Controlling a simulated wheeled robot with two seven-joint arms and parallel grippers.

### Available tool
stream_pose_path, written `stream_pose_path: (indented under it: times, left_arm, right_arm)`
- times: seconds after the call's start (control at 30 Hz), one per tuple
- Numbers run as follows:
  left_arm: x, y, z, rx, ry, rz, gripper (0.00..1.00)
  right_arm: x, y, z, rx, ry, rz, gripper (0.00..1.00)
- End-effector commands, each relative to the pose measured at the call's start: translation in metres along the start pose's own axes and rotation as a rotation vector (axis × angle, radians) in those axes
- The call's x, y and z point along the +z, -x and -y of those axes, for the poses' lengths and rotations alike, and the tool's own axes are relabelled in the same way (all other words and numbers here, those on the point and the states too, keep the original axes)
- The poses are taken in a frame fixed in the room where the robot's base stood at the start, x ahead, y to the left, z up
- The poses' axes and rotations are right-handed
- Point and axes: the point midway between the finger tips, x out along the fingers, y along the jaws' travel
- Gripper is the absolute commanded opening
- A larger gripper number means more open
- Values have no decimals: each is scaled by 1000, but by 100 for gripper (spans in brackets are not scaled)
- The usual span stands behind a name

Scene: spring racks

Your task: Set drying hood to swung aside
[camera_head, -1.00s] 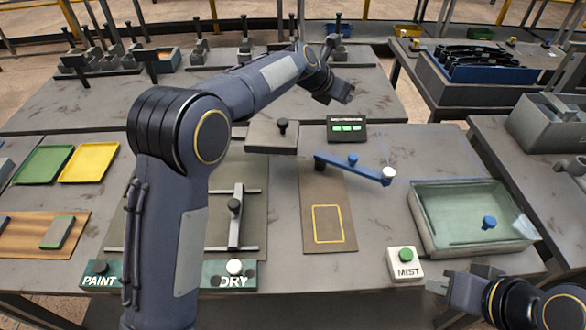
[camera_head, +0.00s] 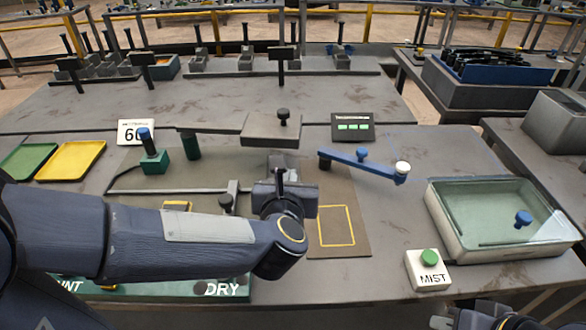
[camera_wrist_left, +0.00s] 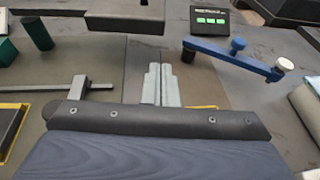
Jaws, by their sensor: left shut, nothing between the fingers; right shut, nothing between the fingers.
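A flat grey plate with a black knob (camera_head: 270,130), which looks like the drying hood, sits behind the mats at the end of a bar from a dark green post (camera_head: 190,145). In the left wrist view the plate (camera_wrist_left: 125,15) is cut by the top edge. My left gripper (camera_head: 281,178) is in front of the plate, apart from it, over the mat area. Its fingers show shut and empty in the left wrist view (camera_wrist_left: 160,84). My right gripper (camera_head: 440,322) is only partly visible at the bottom edge; its fingers are shut.
A blue swing arm (camera_head: 350,160) with a white knob lies right of the plate, near a small display (camera_head: 352,127). A glass-topped tray (camera_head: 500,220) and a MIST button box (camera_head: 428,270) stand at right. A green post with blue top (camera_head: 152,155) stands left.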

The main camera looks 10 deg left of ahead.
Motion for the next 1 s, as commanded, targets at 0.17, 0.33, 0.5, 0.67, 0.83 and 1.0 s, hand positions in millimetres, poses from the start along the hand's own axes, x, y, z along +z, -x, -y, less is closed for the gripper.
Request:
stream_pose_path:
  times: [0.17, 0.33, 0.5, 0.67, 0.83, 1.0]
  left_arm:
    - [-1, -35, -1, 4, -1, -3, 0]
    - [0, -73, 0, 3, -2, -3, 0]
    - [6, -102, 0, 0, -1, -1, 0]
    - [11, -120, 0, -1, 0, -1, 0]
    - [12, -126, 0, 0, 0, -2, 0]
    - [12, -127, 0, -1, 1, -1, 0]
  right_arm:
    - [0, 0, 0, 0, 0, 0, 0]
    - [-1, 2, 1, 0, 0, 0, 0]
    - [-3, 7, 3, 0, 0, 0, 0]
    - [-5, 10, 4, 0, 0, 0, 0]
    - [-5, 10, 5, 0, 0, 0, 0]
    - [-5, 10, 5, 0, 0, 0, 0]
